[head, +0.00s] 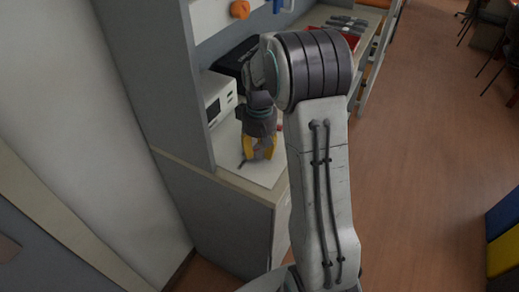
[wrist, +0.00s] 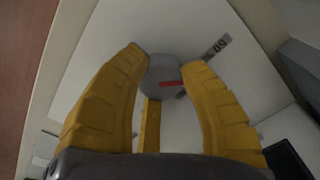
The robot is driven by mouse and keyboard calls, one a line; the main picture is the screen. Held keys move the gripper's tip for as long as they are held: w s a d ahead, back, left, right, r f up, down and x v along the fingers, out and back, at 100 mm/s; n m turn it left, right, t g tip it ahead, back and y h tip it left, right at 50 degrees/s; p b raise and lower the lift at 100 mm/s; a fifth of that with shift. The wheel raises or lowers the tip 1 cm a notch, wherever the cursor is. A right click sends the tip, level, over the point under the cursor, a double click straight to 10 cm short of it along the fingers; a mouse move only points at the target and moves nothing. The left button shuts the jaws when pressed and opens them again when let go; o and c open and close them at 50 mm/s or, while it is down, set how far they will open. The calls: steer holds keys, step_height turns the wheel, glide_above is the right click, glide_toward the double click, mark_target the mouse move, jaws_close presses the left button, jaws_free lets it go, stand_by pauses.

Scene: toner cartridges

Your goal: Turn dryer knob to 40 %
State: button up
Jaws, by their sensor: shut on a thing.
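The knob (wrist: 158,72) is a round grey disc with a red pointer mark in the wrist view. The red mark runs from near its middle to the right edge. In the head view my gripper (head: 258,155) points down at the white panel (head: 263,178) on the counter; the knob is hidden there. A 40 label is not readable.
A white box-shaped device (head: 217,98) stands behind my gripper on the counter, beside a grey wall panel (head: 150,70). A black item (head: 236,58) and a red tray (head: 352,40) lie farther back. Open wooden floor (head: 420,150) is to the right.

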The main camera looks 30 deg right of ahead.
mark_target(259, 149)
steer(key=m, duration=0.4)
steer(key=shift+s+f+m, duration=0.1)
steer(key=shift+f+m, duration=0.05)
steer(key=shift+m, duration=2.45)
steer(key=o, duration=1.2)
steer(key=shift+r, duration=0.65)
step_height(259, 149, up, 11)
steer(key=shift+f, duration=0.1)
